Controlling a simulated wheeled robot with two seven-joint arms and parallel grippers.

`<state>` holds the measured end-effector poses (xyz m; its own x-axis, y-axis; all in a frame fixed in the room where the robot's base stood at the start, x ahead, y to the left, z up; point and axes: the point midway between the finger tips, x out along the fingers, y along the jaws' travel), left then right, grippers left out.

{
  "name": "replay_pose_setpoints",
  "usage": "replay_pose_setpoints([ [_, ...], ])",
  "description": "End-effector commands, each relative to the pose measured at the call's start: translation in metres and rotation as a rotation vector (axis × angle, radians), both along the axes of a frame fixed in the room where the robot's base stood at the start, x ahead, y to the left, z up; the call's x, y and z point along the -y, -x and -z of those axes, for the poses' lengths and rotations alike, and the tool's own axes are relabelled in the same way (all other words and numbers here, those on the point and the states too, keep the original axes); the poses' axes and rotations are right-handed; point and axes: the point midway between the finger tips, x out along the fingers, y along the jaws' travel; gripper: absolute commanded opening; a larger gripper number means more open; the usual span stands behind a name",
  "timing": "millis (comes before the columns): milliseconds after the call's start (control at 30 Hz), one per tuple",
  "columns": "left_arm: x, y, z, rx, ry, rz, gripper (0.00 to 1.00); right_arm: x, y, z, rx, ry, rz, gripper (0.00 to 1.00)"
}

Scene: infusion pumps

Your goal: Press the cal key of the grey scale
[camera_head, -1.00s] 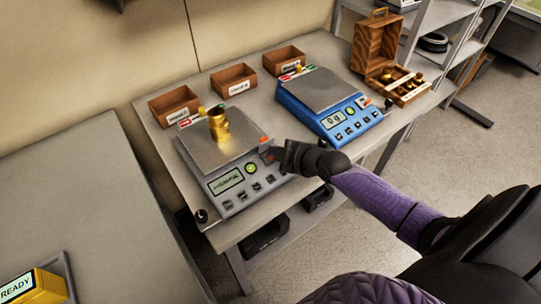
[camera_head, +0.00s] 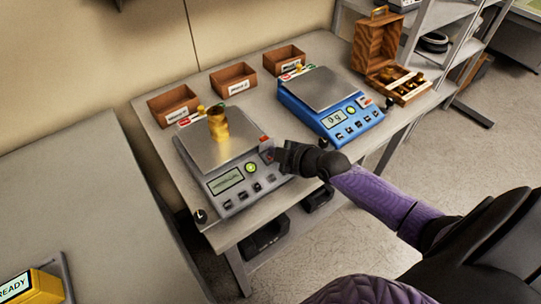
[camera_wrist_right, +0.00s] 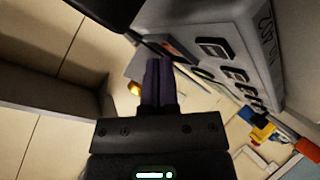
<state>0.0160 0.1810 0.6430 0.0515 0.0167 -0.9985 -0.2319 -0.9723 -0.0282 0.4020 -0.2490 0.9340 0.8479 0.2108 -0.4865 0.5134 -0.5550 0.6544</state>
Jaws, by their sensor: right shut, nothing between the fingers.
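The grey scale (camera_head: 235,187) stands at the front left of the table, with a lit display, a green round button and a row of dark keys on its front panel. A brass weight (camera_head: 218,124) stands on its pan. My right gripper (camera_head: 279,158) is shut and empty at the right end of the panel, close to the red-marked key area. It hides part of that corner. In the right wrist view the shut fingers (camera_wrist_right: 159,75) point at the scale's panel (camera_wrist_right: 215,40); whether they touch it I cannot tell. My left gripper is not in view.
A blue scale (camera_head: 335,110) reading 0 g stands to the right. Three brown trays (camera_head: 235,80) line the back of the table. An open wooden box (camera_head: 385,50) with brass weights is at the far right. A yellow READY device (camera_head: 38,285) sits at lower left.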

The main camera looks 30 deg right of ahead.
Motion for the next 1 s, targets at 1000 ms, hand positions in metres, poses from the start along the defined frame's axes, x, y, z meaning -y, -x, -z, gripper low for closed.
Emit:
replay_pose_setpoints([
  [1000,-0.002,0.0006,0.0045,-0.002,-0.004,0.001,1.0,-0.0003,-0.0012,0.0047,-0.001,0.0,-0.001,0.0],
])
